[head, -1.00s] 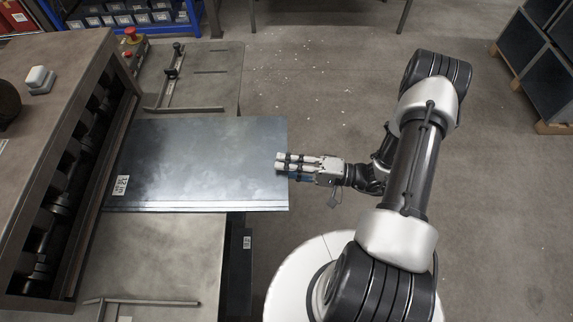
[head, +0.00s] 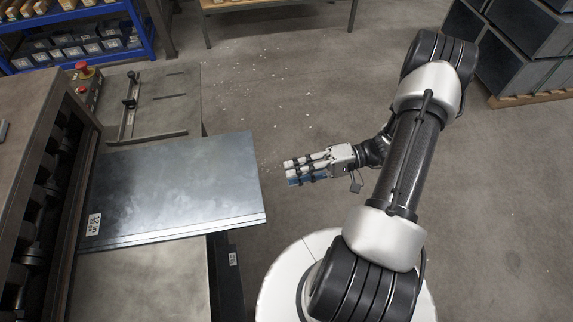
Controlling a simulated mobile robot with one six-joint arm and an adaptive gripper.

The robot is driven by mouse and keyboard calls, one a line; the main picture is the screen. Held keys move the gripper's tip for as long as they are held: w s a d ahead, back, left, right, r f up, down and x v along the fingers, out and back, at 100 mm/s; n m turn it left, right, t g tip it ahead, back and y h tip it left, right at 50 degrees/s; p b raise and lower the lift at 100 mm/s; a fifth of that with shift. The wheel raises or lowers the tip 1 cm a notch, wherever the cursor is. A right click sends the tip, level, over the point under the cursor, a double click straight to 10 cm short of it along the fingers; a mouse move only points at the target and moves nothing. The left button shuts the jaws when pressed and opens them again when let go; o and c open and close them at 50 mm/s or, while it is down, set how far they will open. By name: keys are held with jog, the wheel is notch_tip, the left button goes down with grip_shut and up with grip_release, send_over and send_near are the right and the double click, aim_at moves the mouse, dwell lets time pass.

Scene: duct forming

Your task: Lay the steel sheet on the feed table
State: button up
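The steel sheet (head: 172,185) is a flat grey panel with a white label at its left end. It lies over the feed table (head: 140,285), against the forming machine on the left, and its right end overhangs the table's right edge. My gripper (head: 288,172) is just right of the sheet's right edge, with a small gap of floor between them. Its fingers point left at the sheet and look spread apart, with nothing between them.
The forming machine (head: 22,130) with its dark rollers stands at the left. A blue rack (head: 85,35) is at the back left, and dark ducts (head: 525,75) are stacked at the right.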

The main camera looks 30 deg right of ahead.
jog(key=s+a+r+n+h, duration=0.1)
jog(key=s+a+r+h, duration=0.2)
jog(key=r+h, duration=0.2)
jog(key=s+a+r+n+h, duration=0.1)
jog(key=s+a+r+h, duration=0.2)
jog(key=r, duration=0.8)
jog(key=s+a+r+n+h, duration=0.1)
jog(key=s+a+r+h, duration=0.2)
jog(key=r+h, duration=0.5)
jog(key=shift+s+r+n, duration=0.4)
jog(key=shift+r, duration=0.15)
jog(key=shift+a, duration=0.15)
